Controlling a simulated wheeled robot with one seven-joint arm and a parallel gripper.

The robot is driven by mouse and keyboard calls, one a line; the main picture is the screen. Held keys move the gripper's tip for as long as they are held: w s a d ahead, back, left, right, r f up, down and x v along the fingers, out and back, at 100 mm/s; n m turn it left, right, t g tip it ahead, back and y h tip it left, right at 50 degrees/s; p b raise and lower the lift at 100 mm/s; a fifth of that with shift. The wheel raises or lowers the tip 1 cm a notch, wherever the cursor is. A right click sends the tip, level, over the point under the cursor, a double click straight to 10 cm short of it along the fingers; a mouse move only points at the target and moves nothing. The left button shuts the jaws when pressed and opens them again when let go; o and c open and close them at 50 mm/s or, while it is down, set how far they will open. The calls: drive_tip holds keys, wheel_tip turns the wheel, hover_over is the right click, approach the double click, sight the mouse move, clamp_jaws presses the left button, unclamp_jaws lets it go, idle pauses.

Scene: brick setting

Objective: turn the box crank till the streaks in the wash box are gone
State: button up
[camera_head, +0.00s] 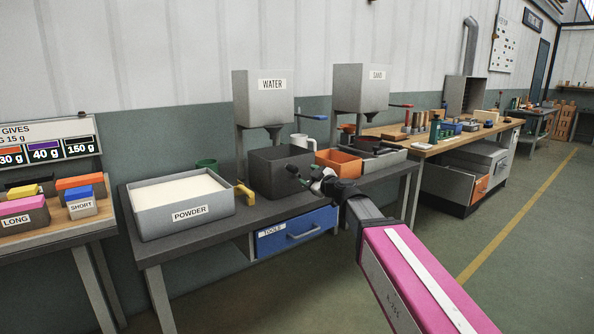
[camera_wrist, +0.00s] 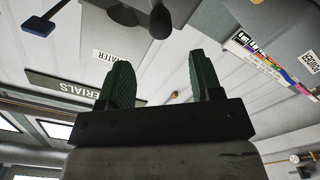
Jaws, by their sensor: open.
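A dark grey box (camera_head: 265,176) stands on the bench under the WATER hopper (camera_head: 264,98), and I take it for the wash box. Its inside looks dark, and I cannot make out streaks. A yellow handle-like part (camera_head: 244,192) sits between this box and the POWDER bin; I cannot tell whether it is the crank. My gripper (camera_head: 296,174) is in front of the dark box's right side in the head view and hides part of it. In the wrist view my gripper (camera_wrist: 163,84) has its two dark green fingers wide apart with nothing between them.
The POWDER bin (camera_head: 180,205) stands to the left. An orange bin (camera_head: 338,162) and a second hopper (camera_head: 360,90) are to the right. A blue TOOLS drawer (camera_head: 296,231) is below the bench top. The floor at the right is clear.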

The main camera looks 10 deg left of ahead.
sight(296, 170)
drive_tip(key=x, duration=1)
drive_tip(key=shift+s, duration=0.1)
clamp_jaws()
